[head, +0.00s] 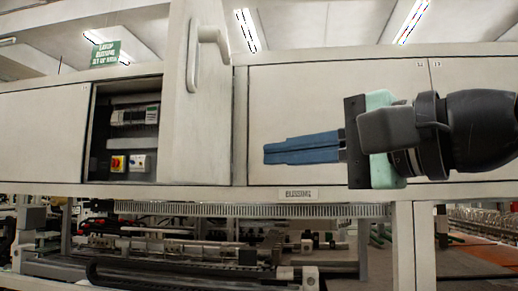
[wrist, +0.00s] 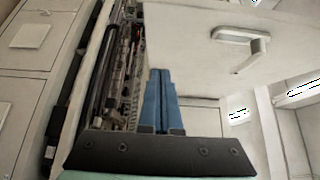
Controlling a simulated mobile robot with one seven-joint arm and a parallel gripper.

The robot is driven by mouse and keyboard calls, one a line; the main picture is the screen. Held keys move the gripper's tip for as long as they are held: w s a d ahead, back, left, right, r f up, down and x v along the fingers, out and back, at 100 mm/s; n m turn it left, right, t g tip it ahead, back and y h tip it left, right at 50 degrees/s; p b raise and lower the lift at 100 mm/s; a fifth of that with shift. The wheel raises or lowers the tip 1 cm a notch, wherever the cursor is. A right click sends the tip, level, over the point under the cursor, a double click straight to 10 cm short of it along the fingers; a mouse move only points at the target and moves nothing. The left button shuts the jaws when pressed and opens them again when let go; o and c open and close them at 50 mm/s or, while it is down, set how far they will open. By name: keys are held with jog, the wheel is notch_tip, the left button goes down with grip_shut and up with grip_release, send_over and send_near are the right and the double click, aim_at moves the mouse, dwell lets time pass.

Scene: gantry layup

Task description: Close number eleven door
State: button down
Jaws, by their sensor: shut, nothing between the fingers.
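The open door (head: 207,120) is a pale panel swung out from the cabinet, with a grey lever handle (head: 205,50) near its top. I take it to be the number eleven door, though the number by the opening is too small to read surely. Left of it, the open compartment (head: 145,145) shows electrical devices inside. My gripper (head: 267,154) is to the right of the door, its blue fingers shut and empty, pointing left towards the door. In the wrist view, the door (wrist: 185,50) and its handle (wrist: 243,42) lie ahead of my gripper (wrist: 160,72); contact is not visible.
Closed panels marked 12 and 13 (head: 475,95) stand behind and right of my gripper. Below the cabinet is machinery with rails (head: 170,245), and a pale post (head: 412,245) stands at right.

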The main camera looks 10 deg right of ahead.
aim_at(189, 161)
jog(key=shift+w+a+p, duration=0.75)
jog(key=shift+w+a, duration=0.4)
jog(key=shift+a, duration=0.35)
jog(key=shift+w+a+p, duration=0.7)
jog(key=shift+w+a, duration=0.45)
jog(key=shift+a, duration=0.4)
jog(key=shift+w+a+p, duration=0.75)
jog(key=shift+w+a, duration=0.4)
jog(key=shift+a, duration=0.35)
